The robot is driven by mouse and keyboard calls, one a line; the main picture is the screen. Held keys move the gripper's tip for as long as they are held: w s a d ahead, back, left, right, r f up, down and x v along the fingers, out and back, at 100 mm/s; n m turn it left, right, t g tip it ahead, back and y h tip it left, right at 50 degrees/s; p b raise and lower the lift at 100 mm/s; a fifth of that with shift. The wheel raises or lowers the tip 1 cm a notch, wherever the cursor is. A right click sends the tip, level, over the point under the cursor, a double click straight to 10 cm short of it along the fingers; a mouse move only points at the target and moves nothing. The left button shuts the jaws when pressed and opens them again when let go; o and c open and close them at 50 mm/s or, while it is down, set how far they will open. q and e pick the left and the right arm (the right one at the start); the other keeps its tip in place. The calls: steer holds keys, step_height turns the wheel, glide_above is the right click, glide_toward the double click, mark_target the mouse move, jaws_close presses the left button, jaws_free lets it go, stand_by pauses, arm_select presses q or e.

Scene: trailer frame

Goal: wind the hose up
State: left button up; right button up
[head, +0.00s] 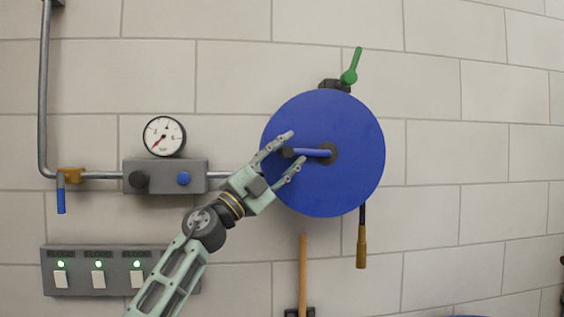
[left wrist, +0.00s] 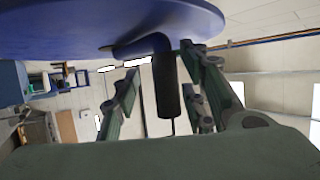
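The hose reel is a blue disc (head: 345,185) on the block wall, right of centre in the head view. Its blue crank arm (head: 313,153) points left from the hub and ends in a dark knob (head: 287,152). A short length of dark hose (head: 363,215) with a brass nozzle (head: 361,245) hangs below the reel. My left gripper (head: 294,150) is open, one finger on each side of the knob. In the left wrist view the black knob (left wrist: 168,90) stands between the spread fingers, with gaps visible. The rest of the hose is hidden. My right gripper is not in view.
A green-handled valve (head: 350,76) sits above the reel. A pressure gauge (head: 164,136) and grey regulator block (head: 165,177) are to the left on a pipe. A switch panel (head: 98,270) is below them. A wooden handle (head: 303,270) stands under the reel.

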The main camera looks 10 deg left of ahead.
arm_select(q)
steer(key=v, duration=1.1)
steer(key=shift+s+f, duration=0.25)
steer(key=shift+f, duration=0.1)
steer(key=shift+a, duration=0.1)
